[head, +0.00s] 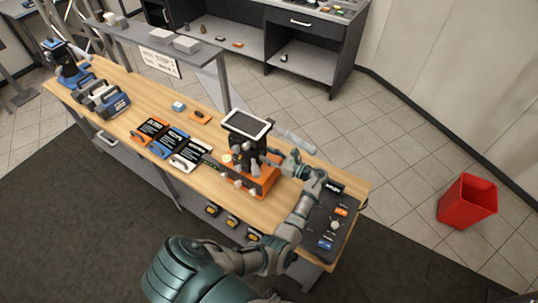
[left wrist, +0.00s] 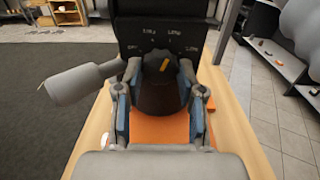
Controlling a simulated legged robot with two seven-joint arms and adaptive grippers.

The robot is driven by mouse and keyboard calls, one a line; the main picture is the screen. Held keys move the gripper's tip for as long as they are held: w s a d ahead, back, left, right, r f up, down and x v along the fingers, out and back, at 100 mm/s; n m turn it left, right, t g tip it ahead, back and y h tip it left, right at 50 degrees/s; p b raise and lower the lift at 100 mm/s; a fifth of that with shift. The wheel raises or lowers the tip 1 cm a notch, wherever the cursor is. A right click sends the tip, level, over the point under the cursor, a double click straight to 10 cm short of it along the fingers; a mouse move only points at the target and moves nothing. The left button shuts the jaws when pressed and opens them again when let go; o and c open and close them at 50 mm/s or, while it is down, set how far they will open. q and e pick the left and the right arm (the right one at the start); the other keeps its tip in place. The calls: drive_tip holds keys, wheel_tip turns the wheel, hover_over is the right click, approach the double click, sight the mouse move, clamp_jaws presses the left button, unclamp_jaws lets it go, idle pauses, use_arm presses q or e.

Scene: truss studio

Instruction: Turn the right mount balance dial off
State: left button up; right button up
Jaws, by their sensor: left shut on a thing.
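The right mount has an orange base (head: 262,183), a black upright body and a pale tablet-like top (head: 246,123); it stands on the wooden bench. In the left wrist view its black balance dial (left wrist: 160,92) faces me, with an orange pointer mark that points up and slightly right. Small white labels arc above it on a black panel (left wrist: 140,38); the leftmost seems to read OFF, and the pointer is not at it. My left gripper (head: 272,160) is at the mount's right side. In the wrist view its fingers (left wrist: 160,112) are shut on the dial, one each side. My right gripper is not in view.
A similar mount with a blue base (head: 68,76) stands at the bench's far left end. Dark cards (head: 170,142) lie left of the orange base. A dark panel with small items (head: 330,222) is at the right end. A red bin (head: 467,201) stands on the floor.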

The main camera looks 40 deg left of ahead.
use_arm(q)
drive_tip(key=shift+w+r, duration=0.1)
drive_tip(key=shift+w, duration=0.05)
use_arm(e)
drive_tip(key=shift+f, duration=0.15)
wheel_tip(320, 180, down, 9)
drive_tip(key=b, duration=0.9)
use_arm(q)
drive_tip(key=shift+d+f+n+b, duration=0.1)
drive_tip(key=shift+n+b, duration=0.8)
drive_tip(key=shift+n, duration=3.65)
drive_tip(key=shift+f+n+b, duration=0.1)
drive_tip(key=shift+n+b, duration=0.8)
drive_tip(key=shift+n, duration=3.65)
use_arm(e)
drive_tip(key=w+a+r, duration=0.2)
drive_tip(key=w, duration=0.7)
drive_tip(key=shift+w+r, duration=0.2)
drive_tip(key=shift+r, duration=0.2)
use_arm(q)
drive_tip(key=o, duration=1.1)
drive_tip(key=shift+o, duration=0.2)
drive_tip(key=shift+r, duration=0.1)
drive_tip(key=shift+d, duration=0.1)
